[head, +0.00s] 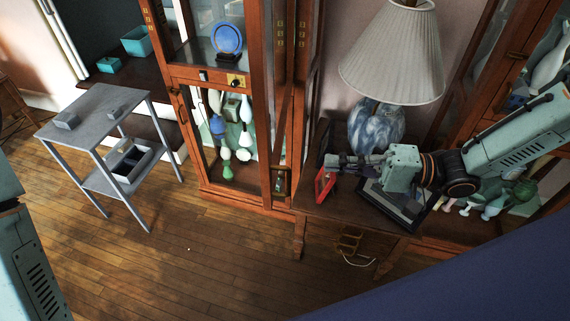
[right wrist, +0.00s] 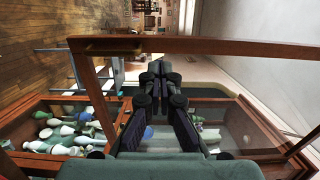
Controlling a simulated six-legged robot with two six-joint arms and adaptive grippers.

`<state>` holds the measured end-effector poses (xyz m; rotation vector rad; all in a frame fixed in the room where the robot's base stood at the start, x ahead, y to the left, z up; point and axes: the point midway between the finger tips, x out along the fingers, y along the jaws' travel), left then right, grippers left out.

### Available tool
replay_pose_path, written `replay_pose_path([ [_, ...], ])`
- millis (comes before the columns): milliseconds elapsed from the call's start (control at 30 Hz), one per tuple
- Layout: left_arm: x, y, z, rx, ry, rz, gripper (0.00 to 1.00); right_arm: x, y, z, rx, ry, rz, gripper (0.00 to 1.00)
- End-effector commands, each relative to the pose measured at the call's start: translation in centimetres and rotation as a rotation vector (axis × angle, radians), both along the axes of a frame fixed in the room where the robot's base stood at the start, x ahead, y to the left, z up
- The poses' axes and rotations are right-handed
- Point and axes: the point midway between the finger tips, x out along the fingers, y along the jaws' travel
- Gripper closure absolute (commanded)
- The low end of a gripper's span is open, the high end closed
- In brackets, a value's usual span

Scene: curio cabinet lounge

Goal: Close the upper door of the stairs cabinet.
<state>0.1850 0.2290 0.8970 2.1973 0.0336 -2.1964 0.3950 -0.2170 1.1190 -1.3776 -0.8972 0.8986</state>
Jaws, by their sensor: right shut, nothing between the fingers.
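A tall wooden, glass-fronted cabinet (head: 262,140) stands at the centre of the head view, beside the dark stairs. Its upper section shows a blue plate (head: 228,37); its lower section shows bottles and vases. Wooden frame edges with brass hinges are seen nearly edge-on at its right side; I cannot tell how far the upper door stands open. My right gripper (head: 334,160) is shut and empty, right of the cabinet and above the small table. In the right wrist view, a wooden frame (right wrist: 210,46) with a brass piece crosses beyond the fingers (right wrist: 159,70). My left gripper is out of view.
A pleated lamp (head: 392,55) with a blue-white base stands on the wooden table, close to my right arm. A red frame (head: 323,186) and a dark frame (head: 398,206) are near the gripper. A grey side table (head: 95,105) stands left. The floor (head: 185,255) in front is clear.

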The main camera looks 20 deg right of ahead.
Motion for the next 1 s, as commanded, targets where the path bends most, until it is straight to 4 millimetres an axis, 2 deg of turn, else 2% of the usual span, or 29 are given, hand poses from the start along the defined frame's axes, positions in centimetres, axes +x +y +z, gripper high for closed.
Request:
replay_pose_path([
  [33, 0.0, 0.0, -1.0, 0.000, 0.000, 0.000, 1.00, 0.2, 0.9, -0.5, -0.002, 0.000, 0.005, 1.00],
  [500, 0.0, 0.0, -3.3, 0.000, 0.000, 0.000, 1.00, 2.3, 6.0, -0.3, -0.004, 0.001, 0.004, 1.00],
  [800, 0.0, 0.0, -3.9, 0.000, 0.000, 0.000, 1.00, 3.4, 8.3, -0.2, -0.003, 0.000, 0.003, 1.00],
  [1000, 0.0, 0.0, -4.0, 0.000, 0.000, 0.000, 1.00, 3.7, 9.1, -0.1, -0.001, -0.001, 0.001, 1.00],
])
